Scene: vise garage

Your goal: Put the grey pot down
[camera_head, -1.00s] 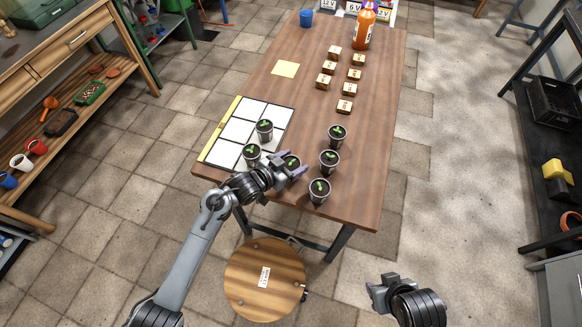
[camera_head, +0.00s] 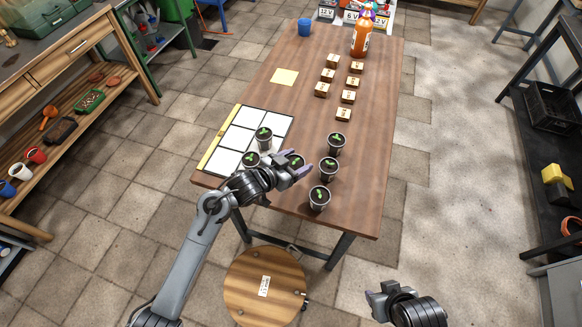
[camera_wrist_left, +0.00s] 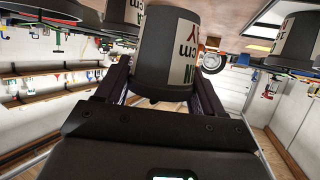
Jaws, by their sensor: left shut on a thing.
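My left gripper (camera_head: 294,168) is shut on a dark grey pot with a green seedling (camera_head: 295,161), held between the white grid and the right-hand pots. In the left wrist view the held pot (camera_wrist_left: 168,50) sits between the fingers, its printed label partly seen. Whether its base touches the table is hidden. Two similar pots stand on the near part of the white grid, one farther (camera_head: 264,138) and one nearer (camera_head: 251,160). Three more pots stand in a row to the right: far (camera_head: 336,143), middle (camera_head: 328,168) and near (camera_head: 319,198). My right gripper (camera_head: 380,291) is off the table.
The white grid board (camera_head: 243,137) has empty far cells. A yellow sheet (camera_head: 284,76), several small wooden blocks (camera_head: 343,114), an orange bottle (camera_head: 361,40) and a blue cup (camera_head: 305,28) are farther back. A round stool (camera_head: 265,287) stands before the table. The right table strip is clear.

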